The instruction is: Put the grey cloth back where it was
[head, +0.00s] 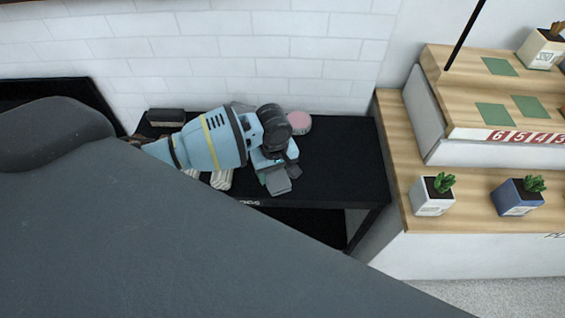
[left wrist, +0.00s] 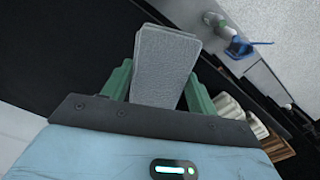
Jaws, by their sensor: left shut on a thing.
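My left gripper (head: 277,172) reaches over the black table (head: 345,165) from the left. It is shut on the grey cloth (head: 279,185), a folded, flat-looking pad. In the left wrist view the grey cloth (left wrist: 165,65) stands out between the green fingers of the left gripper (left wrist: 160,88). The cloth appears to be over the front part of the table; I cannot tell whether it touches the top. My right gripper is not in view.
A pink round item (head: 299,122) and a dark block (head: 166,117) lie at the table's back. The table's right side is bare. A wooden counter (head: 395,150) with potted plants (head: 434,195) adjoins it on the right.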

